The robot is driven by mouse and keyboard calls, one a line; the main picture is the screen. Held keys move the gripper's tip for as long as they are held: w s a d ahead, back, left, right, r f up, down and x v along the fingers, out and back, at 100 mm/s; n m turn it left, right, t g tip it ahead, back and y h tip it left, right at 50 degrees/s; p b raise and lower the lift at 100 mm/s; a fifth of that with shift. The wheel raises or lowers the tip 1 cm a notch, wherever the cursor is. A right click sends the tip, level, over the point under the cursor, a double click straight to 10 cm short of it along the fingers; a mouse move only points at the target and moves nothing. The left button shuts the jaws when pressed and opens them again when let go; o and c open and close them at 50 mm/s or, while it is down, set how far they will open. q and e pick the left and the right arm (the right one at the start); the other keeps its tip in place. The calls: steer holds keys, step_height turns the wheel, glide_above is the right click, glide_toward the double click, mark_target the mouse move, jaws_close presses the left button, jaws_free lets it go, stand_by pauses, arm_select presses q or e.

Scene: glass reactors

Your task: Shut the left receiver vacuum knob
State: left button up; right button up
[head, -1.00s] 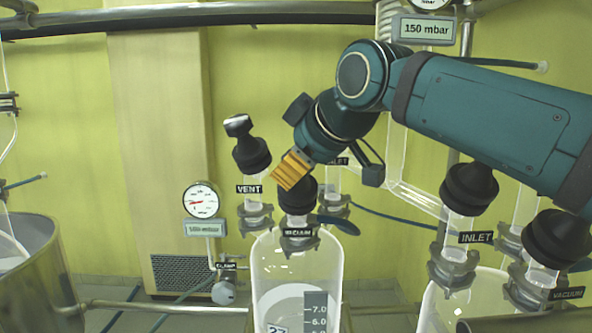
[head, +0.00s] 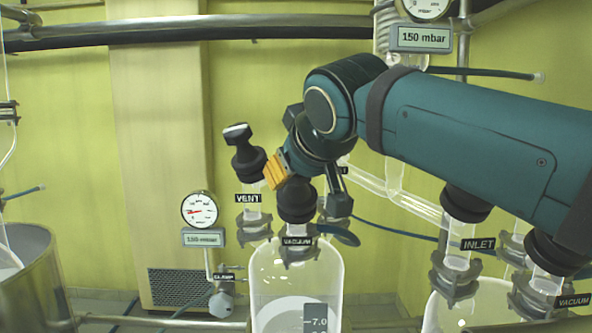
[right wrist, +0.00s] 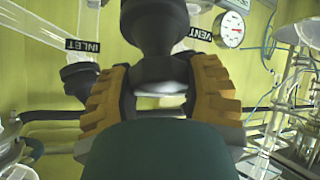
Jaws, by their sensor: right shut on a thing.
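The left receiver (head: 265,285) is the glass vessel in the lower middle of the head view. Its black vacuum knob (head: 297,205) stands on the neck labelled VACUUM. My right gripper (head: 281,172) reaches in from the right, with its orange fingers at the top of this knob. In the right wrist view, the orange fingers (right wrist: 160,78) are on either side of the black knob (right wrist: 160,30) and shut on it. The contact is partly hidden in the head view. My left gripper is in neither current view.
The black vent knob (head: 245,160) stands close to the left of my fingers, with its top tilted. Another receiver (head: 440,305) with black knobs stands at right, under my arm. A gauge (head: 199,210) reads about 150 mbar.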

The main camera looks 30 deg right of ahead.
stand_by(0.3)
steer(key=o, duration=1.2)
steer(key=v, duration=1.2)
